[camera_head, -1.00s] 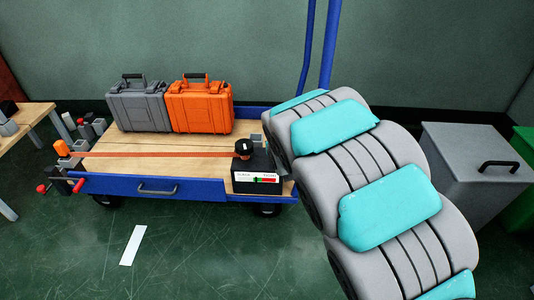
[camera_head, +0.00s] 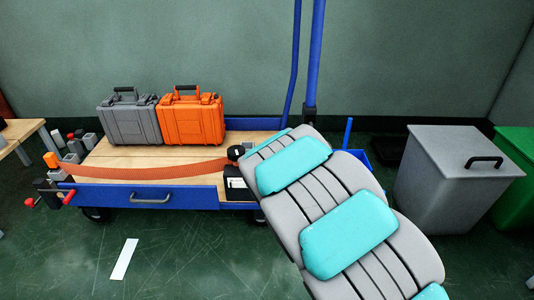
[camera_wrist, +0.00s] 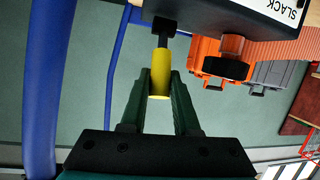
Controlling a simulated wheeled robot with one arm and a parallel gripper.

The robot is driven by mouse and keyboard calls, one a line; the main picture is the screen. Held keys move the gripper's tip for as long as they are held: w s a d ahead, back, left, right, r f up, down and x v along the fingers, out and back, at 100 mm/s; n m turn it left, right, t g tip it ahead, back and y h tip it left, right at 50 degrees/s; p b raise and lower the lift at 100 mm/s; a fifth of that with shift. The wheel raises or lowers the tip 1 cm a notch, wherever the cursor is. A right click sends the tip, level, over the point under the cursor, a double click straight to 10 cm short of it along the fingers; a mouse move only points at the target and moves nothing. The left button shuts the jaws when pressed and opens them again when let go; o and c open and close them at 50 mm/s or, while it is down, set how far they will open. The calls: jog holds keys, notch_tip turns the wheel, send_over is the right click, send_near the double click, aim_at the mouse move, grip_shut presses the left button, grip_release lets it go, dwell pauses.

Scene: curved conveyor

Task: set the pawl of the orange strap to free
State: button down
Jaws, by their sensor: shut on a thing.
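The orange strap (camera_head: 150,171) runs across the front of the blue cart and sags in a curve. Its right end meets a black ratchet box (camera_head: 236,188) with a round black knob (camera_head: 236,152), partly hidden by my arm. In the wrist view the box (camera_wrist: 240,14) carries a white label reading SLACK. A yellow-handled lever (camera_wrist: 160,62), seemingly the pawl lever, sticks out of the box. My gripper (camera_wrist: 160,80) is shut on its yellow grip, one finger each side. The head view hides my gripper behind my arm.
A grey case (camera_head: 131,122) and an orange case (camera_head: 192,120) stand on the cart's wooden deck (camera_head: 100,155). Blue handle posts (camera_head: 312,60) rise at the cart's right end, close to my gripper. A grey bin (camera_head: 445,185) stands to the right.

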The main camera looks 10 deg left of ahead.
jog(key=c, duration=0.7)
grip_release()
jog(key=shift+o, duration=0.2)
jog(key=shift+s, duration=0.1)
jog(key=v, duration=0.7)
jog(key=shift+s+d+p, duration=0.15)
jog(key=shift+s+p, duration=0.15)
jog(key=shift+p, duration=0.1)
jog(key=shift+r, duration=0.1)
